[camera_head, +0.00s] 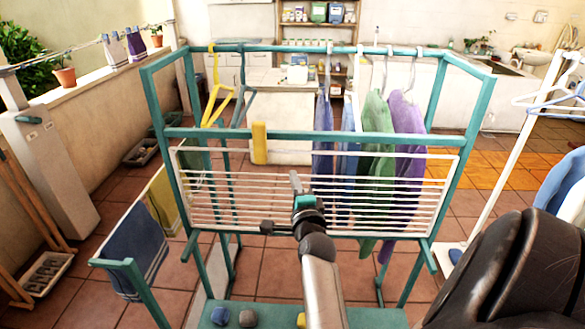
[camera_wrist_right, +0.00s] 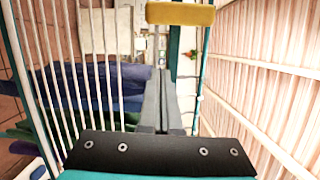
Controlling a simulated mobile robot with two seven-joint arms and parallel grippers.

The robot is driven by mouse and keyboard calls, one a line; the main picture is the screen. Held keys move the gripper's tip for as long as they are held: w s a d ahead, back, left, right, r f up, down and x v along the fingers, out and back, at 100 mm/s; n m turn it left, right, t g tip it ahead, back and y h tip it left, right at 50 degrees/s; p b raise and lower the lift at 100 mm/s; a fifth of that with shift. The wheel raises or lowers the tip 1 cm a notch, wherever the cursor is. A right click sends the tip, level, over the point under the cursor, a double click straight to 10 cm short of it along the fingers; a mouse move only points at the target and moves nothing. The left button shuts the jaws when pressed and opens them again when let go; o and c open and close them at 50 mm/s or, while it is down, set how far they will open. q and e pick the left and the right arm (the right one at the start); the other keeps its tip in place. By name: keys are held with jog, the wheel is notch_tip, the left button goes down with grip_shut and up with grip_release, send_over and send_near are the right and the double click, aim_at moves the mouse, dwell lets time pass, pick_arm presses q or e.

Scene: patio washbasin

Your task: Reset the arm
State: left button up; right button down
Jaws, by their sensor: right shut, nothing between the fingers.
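My right gripper (camera_head: 295,180) is in front of the white wire panel of the teal drying rack (camera_head: 300,134). Its two grey fingers (camera_wrist_right: 161,80) are together in the right wrist view, with nothing seen between them. My right arm reaches up to it from the bottom of the head view. A yellow block-like piece (camera_head: 259,143) is on the rack's teal bar, up and left of the gripper. A yellow piece (camera_wrist_right: 180,14) also shows beyond the fingertips in the wrist view. My left gripper is not in view.
Green (camera_head: 376,130) and purple (camera_head: 407,130) garments hang from the rack's rear bar, right of the gripper. A yellow hanger (camera_head: 216,100) hangs at left. A blue towel (camera_head: 136,252) hangs lower left. A white rack (camera_head: 500,175) stands at right.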

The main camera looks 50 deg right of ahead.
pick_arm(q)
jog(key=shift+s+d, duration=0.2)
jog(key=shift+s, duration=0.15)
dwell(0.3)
